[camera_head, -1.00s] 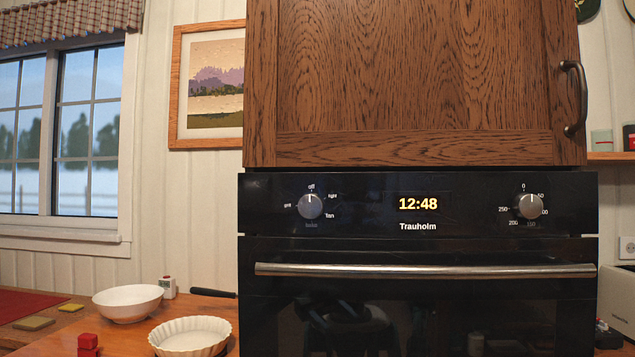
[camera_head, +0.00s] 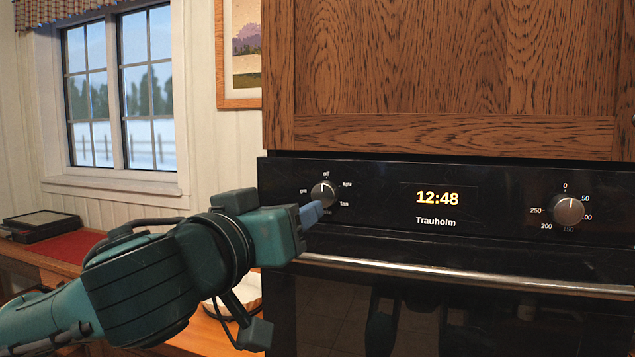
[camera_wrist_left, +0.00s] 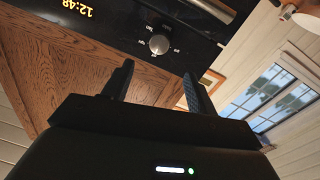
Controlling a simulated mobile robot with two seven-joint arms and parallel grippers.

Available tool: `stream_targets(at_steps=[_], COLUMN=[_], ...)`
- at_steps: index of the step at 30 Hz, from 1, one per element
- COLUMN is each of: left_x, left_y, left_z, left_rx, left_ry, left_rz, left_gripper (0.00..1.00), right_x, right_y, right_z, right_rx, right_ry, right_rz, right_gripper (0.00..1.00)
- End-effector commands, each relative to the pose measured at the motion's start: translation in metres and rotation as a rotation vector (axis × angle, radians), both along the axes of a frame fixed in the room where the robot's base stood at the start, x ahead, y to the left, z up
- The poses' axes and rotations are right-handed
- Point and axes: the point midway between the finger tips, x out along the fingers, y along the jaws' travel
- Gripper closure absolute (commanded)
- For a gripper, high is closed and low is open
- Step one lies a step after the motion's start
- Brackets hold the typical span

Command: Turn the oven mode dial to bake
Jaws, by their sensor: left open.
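The oven mode dial (camera_head: 322,193) is a silver knob at the left of the black control panel (camera_head: 385,200). Its mark points up toward "off". The label below it is partly hidden by my left gripper (camera_head: 314,211). In the left wrist view the mode dial (camera_wrist_left: 159,45) lies beyond the two fingertips of my left gripper (camera_wrist_left: 157,70). The fingers are spread, with nothing between them. In the head view the blue fingertip overlaps the dial's lower edge; contact cannot be told. My right gripper is not in view.
The oven handle (camera_head: 470,277) runs across below the panel. A temperature dial (camera_head: 567,210) is at the panel's right, beyond the clock (camera_head: 437,198). A wooden cupboard (camera_head: 450,80) is above. A red mat (camera_head: 65,251) lies on the counter at left.

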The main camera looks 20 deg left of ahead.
Motion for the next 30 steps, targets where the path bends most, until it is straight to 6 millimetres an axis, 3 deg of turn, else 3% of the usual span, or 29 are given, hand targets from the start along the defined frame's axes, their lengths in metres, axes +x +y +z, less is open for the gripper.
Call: stream_targets(at_steps=[9,15,28,30], left_x=[0.069,0.096,0.106,0.105], left_y=[-0.007,-0.010,-0.011,-0.011], left_z=[0.003,0.002,0.001,0.001], left_rx=[0.000,0.000,0.000,0.000], left_ry=[0.001,0.000,-0.001,-0.001], left_rz=[0.002,0.000,-0.002,-0.002], left_gripper=[0.42,0.42,0.42,0.48], right_x=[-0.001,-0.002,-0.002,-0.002], right_y=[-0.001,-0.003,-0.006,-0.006], right_z=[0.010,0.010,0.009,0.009], right_rx=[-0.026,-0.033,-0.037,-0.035], right_ry=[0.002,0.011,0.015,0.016], right_rz=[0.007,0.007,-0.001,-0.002], right_gripper=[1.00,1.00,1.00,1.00])
